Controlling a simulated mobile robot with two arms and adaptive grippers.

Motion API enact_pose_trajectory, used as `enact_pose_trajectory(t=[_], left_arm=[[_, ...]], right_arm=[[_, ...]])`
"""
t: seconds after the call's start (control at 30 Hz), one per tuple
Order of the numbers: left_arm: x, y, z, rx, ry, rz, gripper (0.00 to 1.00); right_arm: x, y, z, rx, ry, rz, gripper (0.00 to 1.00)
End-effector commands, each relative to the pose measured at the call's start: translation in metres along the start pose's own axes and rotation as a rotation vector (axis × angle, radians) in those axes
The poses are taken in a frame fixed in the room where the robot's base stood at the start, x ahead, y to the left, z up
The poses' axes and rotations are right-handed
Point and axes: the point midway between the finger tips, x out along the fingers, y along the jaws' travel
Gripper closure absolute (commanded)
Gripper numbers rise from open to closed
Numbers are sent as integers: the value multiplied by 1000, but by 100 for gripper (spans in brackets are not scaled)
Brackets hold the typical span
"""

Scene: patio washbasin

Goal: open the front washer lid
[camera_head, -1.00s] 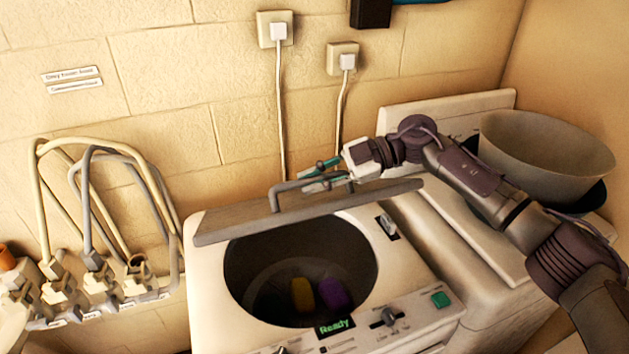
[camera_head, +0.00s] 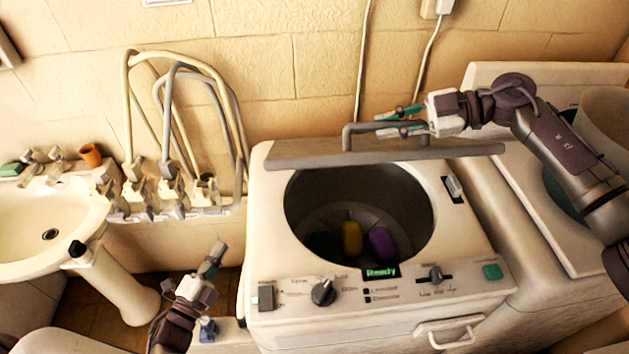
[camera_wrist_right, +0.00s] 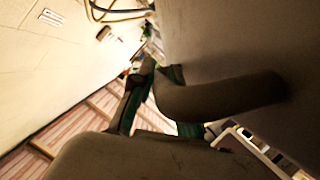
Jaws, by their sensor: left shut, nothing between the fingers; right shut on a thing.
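The front washer (camera_head: 300,250) is white, with a lit "Ready" display and knobs on its front panel. Its grey lid (camera_head: 290,153) stands raised at the back of the round opening (camera_head: 360,195), seen nearly edge-on. A yellow item and a purple item lie in the drum. My right gripper (camera_head: 388,122) is shut on the lid's bar handle (camera_head: 350,135); the handle also shows large in the right wrist view (camera_wrist_right: 220,98), with the fingers (camera_wrist_right: 150,95) at it. My left gripper (camera_head: 216,258) is shut and empty, low in front of the washer's left side.
A white sink (camera_head: 40,225) with taps and an orange cup (camera_head: 90,155) is at the left. Hoses (camera_head: 180,100) loop over valves on the wall behind. A second white machine (camera_head: 540,220) with a bowl (camera_head: 605,115) stands at the right.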

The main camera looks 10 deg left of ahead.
Motion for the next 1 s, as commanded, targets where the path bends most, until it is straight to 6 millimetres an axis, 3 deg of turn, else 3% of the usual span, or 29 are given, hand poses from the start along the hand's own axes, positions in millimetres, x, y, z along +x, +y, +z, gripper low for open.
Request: enact_pose_trajectory(t=[0.03,0.17,0.3,0.4,0.5,0.63,1.0], left_arm=[[21,-26,-21,130,71,-66,100],[52,-79,-78,432,209,-241,100],[55,-114,-140,641,319,-425,100],[47,-126,-174,714,372,-527,100],[41,-133,-195,749,399,-590,100],[44,-139,-207,763,408,-617,100],[93,-162,-241,762,406,-616,100]], right_arm=[[0,0,1,0,-2,1,100],[0,0,1,0,-2,1,100],[0,0,1,0,-2,1,100],[0,0,1,0,-2,1,100],[0,0,1,0,-2,1,100],[0,0,1,0,-2,1,100],[0,0,1,0,-2,1,100]])
